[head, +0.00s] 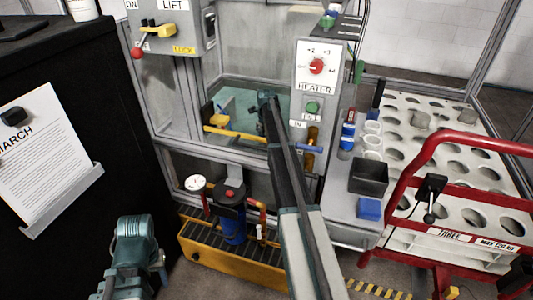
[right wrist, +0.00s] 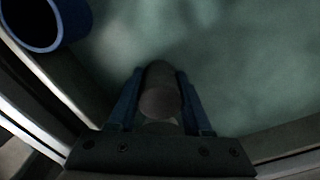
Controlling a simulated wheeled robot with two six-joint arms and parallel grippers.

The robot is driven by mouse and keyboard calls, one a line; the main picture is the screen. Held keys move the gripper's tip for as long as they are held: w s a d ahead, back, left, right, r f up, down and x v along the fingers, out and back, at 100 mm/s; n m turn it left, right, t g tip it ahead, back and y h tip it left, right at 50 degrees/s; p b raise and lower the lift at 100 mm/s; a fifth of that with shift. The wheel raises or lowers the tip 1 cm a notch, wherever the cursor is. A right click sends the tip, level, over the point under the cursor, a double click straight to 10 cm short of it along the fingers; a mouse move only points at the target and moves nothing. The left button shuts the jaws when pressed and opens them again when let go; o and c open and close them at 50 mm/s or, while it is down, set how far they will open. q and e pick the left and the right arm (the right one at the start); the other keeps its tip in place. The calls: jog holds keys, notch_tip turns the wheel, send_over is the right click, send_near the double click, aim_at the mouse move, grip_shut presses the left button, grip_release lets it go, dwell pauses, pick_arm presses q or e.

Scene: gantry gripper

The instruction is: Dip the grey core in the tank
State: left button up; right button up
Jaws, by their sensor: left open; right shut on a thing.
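The grey core (right wrist: 160,92) is a rounded cylinder between the two blue fingers of my right gripper (right wrist: 158,108), which is shut on it. Murky green liquid of the tank (right wrist: 240,70) lies beneath and around it in the right wrist view; I cannot tell whether the core touches it. In the head view the tank (head: 235,97) is a glass-walled box in a grey frame. My right arm reaches into it and hides the core there. My left gripper (head: 135,250) is low at the left, away from the tank, open, its fingers hard to make out.
A blue tube rim (right wrist: 58,44) is near the core. A heater panel (head: 316,80) is right of the tank, a lift panel (head: 168,30) upper left. A yellow bar (head: 240,135) crosses the tank front. A white holed rack (head: 405,105) and red cart rail (head: 400,190) stand right.

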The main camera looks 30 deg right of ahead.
notch_tip(320, 180, up, 17)
jog(key=p, duration=1.6)
dwell(0.4)
notch_tip(320, 180, up, 13)
jog(key=p, duration=1.3)
jog(key=shift+r+p, duration=0.15)
jog(key=shift+p, duration=0.15)
